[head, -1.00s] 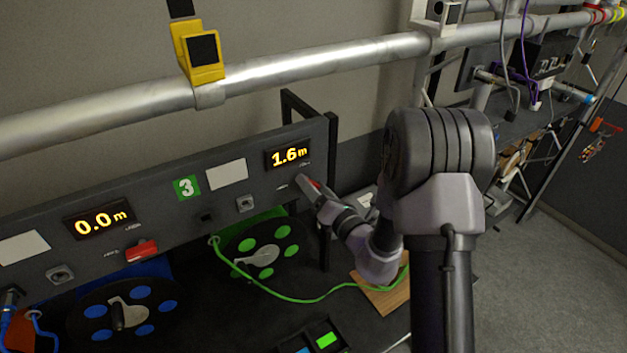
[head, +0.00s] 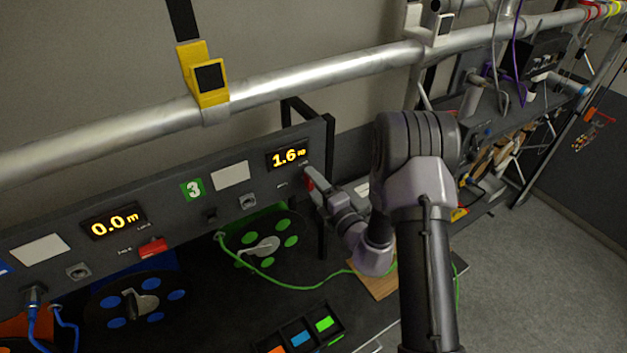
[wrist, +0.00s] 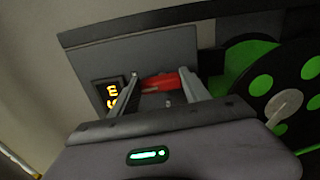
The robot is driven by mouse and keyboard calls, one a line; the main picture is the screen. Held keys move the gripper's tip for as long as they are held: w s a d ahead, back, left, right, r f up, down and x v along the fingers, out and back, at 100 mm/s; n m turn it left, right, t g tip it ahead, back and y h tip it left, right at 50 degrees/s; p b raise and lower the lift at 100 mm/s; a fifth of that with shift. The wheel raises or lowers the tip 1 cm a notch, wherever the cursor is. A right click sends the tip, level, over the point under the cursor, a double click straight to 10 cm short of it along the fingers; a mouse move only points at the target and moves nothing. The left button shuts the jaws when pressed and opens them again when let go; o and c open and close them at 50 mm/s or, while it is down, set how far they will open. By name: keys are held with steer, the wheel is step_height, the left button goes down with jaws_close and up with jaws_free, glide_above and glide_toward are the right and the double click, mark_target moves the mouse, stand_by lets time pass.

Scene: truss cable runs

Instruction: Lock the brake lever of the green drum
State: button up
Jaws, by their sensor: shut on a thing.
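The green drum (head: 252,233), a black reel with green dots and a pale hub, sits under the grey panel, below the 1.6 m display. It also shows at the right of the wrist view (wrist: 262,88). Its red brake lever (wrist: 163,82) is on the panel beside that display and lies between my fingers in the wrist view. My gripper (wrist: 160,92) is shut on the lever. In the head view my gripper (head: 309,179) is at the panel's right end and covers most of the lever, so its exact angle is hard to tell there.
A blue-dotted drum (head: 135,300) with its own red lever (head: 151,247) and a 0.0 m display is at the left. A green cable (head: 300,286) runs from the green drum over the bench. A truss tube (head: 320,73) crosses above the panel. Floor at the right is clear.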

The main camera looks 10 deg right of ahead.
steer(key=shift+m, duration=0.4)
steer(key=o, duration=1.4)
steer(key=v, duration=1.7)
steer(key=shift+s+d, duration=0.1)
steer(key=shift+s, duration=0.1)
